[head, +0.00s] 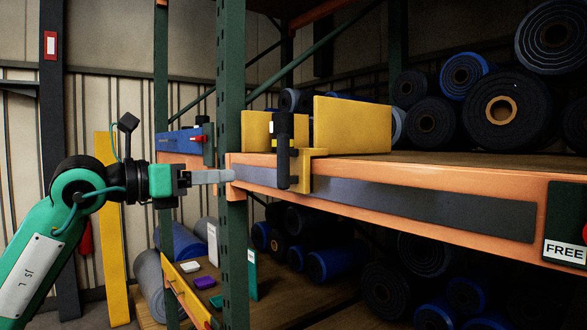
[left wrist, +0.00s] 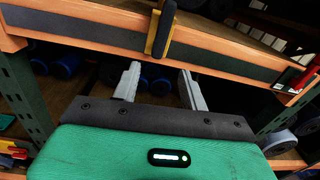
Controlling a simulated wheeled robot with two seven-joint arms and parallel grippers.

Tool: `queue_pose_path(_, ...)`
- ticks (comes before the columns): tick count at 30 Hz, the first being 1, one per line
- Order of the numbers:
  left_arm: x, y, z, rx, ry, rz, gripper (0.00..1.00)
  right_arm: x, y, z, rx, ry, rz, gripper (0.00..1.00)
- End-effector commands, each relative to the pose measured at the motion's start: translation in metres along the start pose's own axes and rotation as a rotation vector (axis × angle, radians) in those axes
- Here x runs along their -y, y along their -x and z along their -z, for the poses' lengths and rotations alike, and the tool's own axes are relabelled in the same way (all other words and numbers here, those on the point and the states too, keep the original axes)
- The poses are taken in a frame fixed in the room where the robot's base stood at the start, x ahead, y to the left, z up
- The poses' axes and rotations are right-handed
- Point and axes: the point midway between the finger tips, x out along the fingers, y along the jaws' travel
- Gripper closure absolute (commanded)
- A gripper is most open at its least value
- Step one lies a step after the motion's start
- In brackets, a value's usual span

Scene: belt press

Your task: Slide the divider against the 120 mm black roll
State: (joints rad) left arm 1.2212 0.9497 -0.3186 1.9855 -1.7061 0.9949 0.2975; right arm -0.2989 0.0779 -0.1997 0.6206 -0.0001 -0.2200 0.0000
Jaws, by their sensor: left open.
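The divider (head: 352,126) is a yellow plate upright on the orange shelf, with a yellow bracket (head: 312,170) hooked over the front beam and an upright black handle (head: 284,152). The handle also shows in the left wrist view (left wrist: 164,30). Several black rolls lie on the shelf to the right; a large one with a tan core (head: 503,110) is apart from the divider. I see no size marks, so I cannot tell which is 120 mm. My left gripper (head: 232,175) is open and empty, left of the handle; in the left wrist view its fingertips (left wrist: 158,68) sit below the handle. My right gripper is out of view.
A green upright post (head: 231,75) stands close by my left gripper. The orange beam (head: 440,208) carries a long dark strip and a FREE sign (head: 565,249) at right. Blue-edged rolls (head: 337,264) lie below. A blue box (head: 180,142) is behind the post.

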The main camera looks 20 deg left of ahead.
Motion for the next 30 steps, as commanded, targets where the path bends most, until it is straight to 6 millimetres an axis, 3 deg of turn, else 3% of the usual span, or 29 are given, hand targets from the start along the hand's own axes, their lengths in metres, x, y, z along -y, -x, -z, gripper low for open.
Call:
queue_pose_path(4,0.009,0.013,-0.012,0.004,-0.077,-0.046,0.56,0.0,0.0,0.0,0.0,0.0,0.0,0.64)
queue_pose_path(8,0.01,0.005,-0.014,0.004,-0.083,-0.049,0.56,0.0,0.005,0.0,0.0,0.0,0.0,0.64)
queue_pose_path(24,0.005,-0.099,-0.016,0.004,-0.078,-0.047,0.56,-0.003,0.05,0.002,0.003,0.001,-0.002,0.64)
queue_pose_path(30,0.003,-0.119,-0.015,0.005,-0.078,-0.048,0.56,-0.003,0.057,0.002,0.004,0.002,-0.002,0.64)
